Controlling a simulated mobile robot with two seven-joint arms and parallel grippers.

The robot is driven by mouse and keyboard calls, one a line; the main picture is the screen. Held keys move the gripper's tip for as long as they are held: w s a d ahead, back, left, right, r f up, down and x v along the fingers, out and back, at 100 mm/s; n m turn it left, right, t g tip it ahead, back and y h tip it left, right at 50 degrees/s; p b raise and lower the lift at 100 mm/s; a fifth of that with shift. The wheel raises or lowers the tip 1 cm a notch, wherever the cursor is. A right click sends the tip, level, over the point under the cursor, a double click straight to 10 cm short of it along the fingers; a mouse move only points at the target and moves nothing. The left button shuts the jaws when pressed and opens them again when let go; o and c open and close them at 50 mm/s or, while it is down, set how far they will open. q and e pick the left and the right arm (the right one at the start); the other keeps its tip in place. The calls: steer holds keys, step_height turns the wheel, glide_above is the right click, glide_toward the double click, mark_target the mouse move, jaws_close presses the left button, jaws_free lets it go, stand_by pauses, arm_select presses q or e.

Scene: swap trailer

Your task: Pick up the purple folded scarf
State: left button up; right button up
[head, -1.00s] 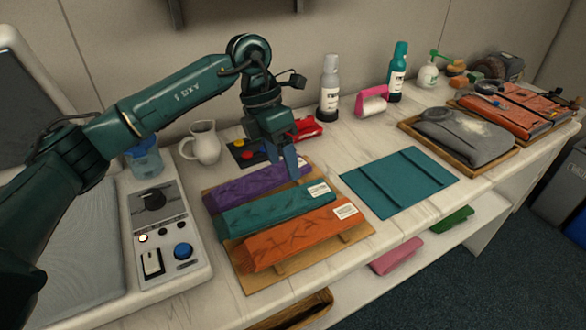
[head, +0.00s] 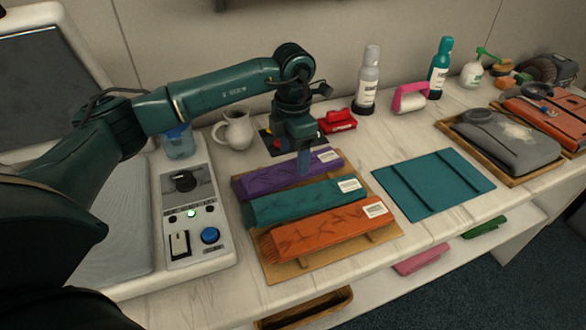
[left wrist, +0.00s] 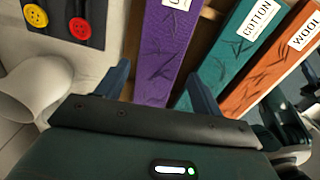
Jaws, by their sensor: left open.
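The purple folded scarf (head: 268,180) lies at the back of a wooden rack (head: 385,236), with a white label at its right end. In the left wrist view the purple scarf (left wrist: 158,58) runs between the two fingers. My left gripper (head: 303,165) points down over the scarf, its fingers apart on either side of it; I cannot tell whether they touch it. In the left wrist view the open gripper (left wrist: 160,85) hides the scarf's near end. My right gripper is not in view.
A teal scarf (head: 300,203) and an orange scarf (head: 315,235) lie in front on the rack, teal close beside the purple one. A white pitcher (head: 236,130) and a red object (head: 338,121) stand behind. A teal mat (head: 435,185) lies right, a control panel (head: 182,155) left.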

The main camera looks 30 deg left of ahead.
mark_target(293, 168)
arm_select(q)
step_height(293, 168, down, 3)
steer(key=shift+s+f, duration=0.1)
steer(key=shift+f, duration=0.1)
steer(key=c, duration=0.8)
